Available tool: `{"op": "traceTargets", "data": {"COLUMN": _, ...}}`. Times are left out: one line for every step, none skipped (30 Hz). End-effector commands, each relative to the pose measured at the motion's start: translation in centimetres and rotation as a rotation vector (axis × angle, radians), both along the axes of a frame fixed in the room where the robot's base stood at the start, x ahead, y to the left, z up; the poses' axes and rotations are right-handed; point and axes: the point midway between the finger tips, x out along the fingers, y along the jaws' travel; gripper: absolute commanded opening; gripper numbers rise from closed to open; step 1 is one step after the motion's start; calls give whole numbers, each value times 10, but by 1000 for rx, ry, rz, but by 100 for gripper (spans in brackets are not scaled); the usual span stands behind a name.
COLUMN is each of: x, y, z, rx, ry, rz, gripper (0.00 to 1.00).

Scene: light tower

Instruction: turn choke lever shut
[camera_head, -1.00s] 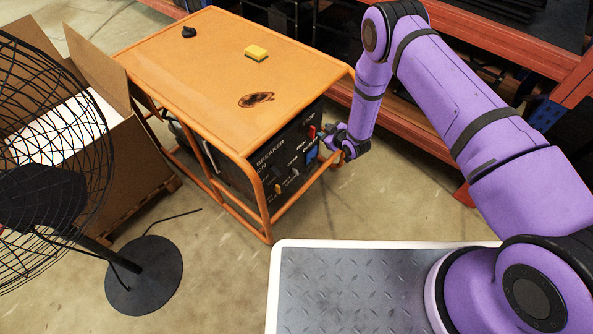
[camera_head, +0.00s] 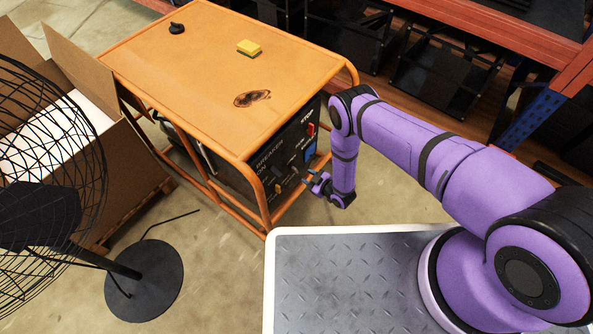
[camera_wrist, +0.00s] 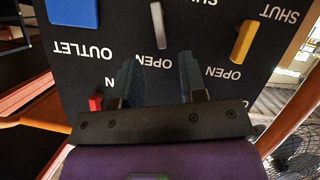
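The black control panel (camera_head: 286,155) is on the near right side of an orange-framed generator. In the wrist view the panel appears upside down, with a pale grey lever (camera_wrist: 158,25) and a yellow lever (camera_wrist: 243,40), each with OPEN and SHUT lettering near it. No choke label is readable, so I cannot tell which lever is the choke. My gripper (camera_head: 313,181) is in front of the panel. In the wrist view my gripper (camera_wrist: 160,68) has its two fingers apart and nothing between them. The grey lever is just beyond the fingertips; the yellow one is to the right.
A blue outlet (camera_wrist: 72,12) and a red part (camera_wrist: 95,102) are also on the panel. A yellow sponge (camera_head: 249,47) and a black knob (camera_head: 177,28) lie on the orange top (camera_head: 215,80). A fan (camera_head: 145,275) and a cardboard box (camera_head: 82,75) stand left. Orange shelving is behind.

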Motion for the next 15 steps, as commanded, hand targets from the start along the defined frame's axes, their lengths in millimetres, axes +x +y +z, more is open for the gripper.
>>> {"op": "traceTargets", "data": {"x": 6, "y": 7, "z": -4, "rx": 0, "ry": -2, "rz": 2, "gripper": 38}}
{"op": "traceTargets", "data": {"x": 9, "y": 11, "z": -6, "rx": 1, "ry": -3, "rz": 3, "gripper": 38}}
{"op": "traceTargets", "data": {"x": 14, "y": 16, "z": -9, "rx": 1, "ry": -1, "rz": 3, "gripper": 38}}
{"op": "traceTargets", "data": {"x": 18, "y": 19, "z": -10, "rx": 1, "ry": -1, "rz": 2, "gripper": 38}}
{"op": "traceTargets", "data": {"x": 21, "y": 22, "z": -13, "rx": 1, "ry": -1, "rz": 2, "gripper": 38}}
{"op": "traceTargets", "data": {"x": 26, "y": 27, "z": -15, "rx": 1, "ry": -2, "rz": 1, "gripper": 38}}
{"op": "traceTargets", "data": {"x": 30, "y": 30, "z": -16, "rx": 1, "ry": -2, "rz": 1, "gripper": 38}}
{"op": "traceTargets", "data": {"x": 32, "y": 33, "z": -18, "rx": 0, "ry": -1, "rz": 1, "gripper": 38}}
{"op": "traceTargets", "data": {"x": 36, "y": 36, "z": -20, "rx": 0, "ry": -1, "rz": 1, "gripper": 38}}
{"op": "traceTargets", "data": {"x": 38, "y": 38, "z": -22, "rx": -1, "ry": -1, "rz": 0, "gripper": 38}}
{"op": "traceTargets", "data": {"x": 40, "y": 41, "z": -23, "rx": 0, "ry": 0, "rz": 1, "gripper": 38}}
{"op": "traceTargets", "data": {"x": 42, "y": 43, "z": -24, "rx": 0, "ry": 0, "rz": 1, "gripper": 38}}
{"op": "traceTargets", "data": {"x": 44, "y": 45, "z": -25, "rx": 1, "ry": -1, "rz": 0, "gripper": 38}}
{"op": "traceTargets", "data": {"x": 46, "y": 46, "z": -26, "rx": 1, "ry": -1, "rz": 0, "gripper": 38}}
{"op": "traceTargets", "data": {"x": 47, "y": 47, "z": -26, "rx": -1, "ry": 1, "rz": 1, "gripper": 38}}
